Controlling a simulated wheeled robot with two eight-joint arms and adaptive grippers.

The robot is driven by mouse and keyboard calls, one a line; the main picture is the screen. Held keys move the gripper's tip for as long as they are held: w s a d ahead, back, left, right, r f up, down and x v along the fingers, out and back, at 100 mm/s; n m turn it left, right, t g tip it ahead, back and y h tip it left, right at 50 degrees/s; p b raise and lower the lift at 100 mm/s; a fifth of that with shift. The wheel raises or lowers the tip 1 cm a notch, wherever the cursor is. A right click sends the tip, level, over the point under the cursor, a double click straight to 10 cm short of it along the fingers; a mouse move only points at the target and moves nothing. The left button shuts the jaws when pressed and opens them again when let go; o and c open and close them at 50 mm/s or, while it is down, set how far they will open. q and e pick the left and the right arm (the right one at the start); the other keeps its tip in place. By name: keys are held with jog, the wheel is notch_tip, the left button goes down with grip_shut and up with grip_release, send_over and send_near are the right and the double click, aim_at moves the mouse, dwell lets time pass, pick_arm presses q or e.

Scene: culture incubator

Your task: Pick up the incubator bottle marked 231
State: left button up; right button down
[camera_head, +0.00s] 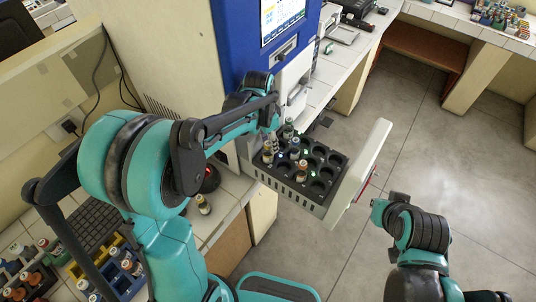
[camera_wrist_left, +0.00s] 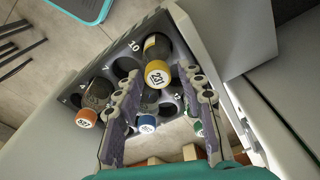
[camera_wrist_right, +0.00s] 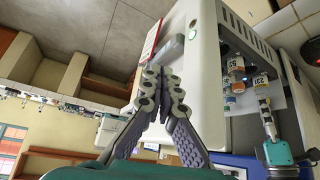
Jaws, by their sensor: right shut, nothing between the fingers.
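The bottle marked 231 (camera_wrist_left: 157,72) has a yellow cap and stands in a slot of the black rack in the pulled-out incubator drawer. It also shows in the right wrist view (camera_wrist_right: 262,81) and in the head view (camera_head: 267,154). My left gripper (camera_wrist_left: 168,82) is open over the rack, its two fingers to either side of the bottle's cap; I cannot tell whether they touch it. In the head view the left gripper (camera_head: 274,143) is small and close to the bottle. My right gripper (camera_wrist_right: 152,72) is shut and empty, outside the drawer front.
Other bottles stand in the rack: orange-capped 587 (camera_wrist_left: 87,117), a blue-capped one (camera_wrist_left: 147,123) and a green-capped one (camera_head: 288,129). The drawer's white front panel (camera_head: 360,172) rises at the right. The blue and white incubator (camera_head: 228,45) stands behind. Floor at right is clear.

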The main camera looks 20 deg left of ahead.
aim_at(269, 150)
pick_arm(q)
notch_tip(269, 150, down, 5)
jog(key=shift+b, duration=0.45)
jog(key=c, duration=0.8)
jog(key=shift+r, duration=0.15)
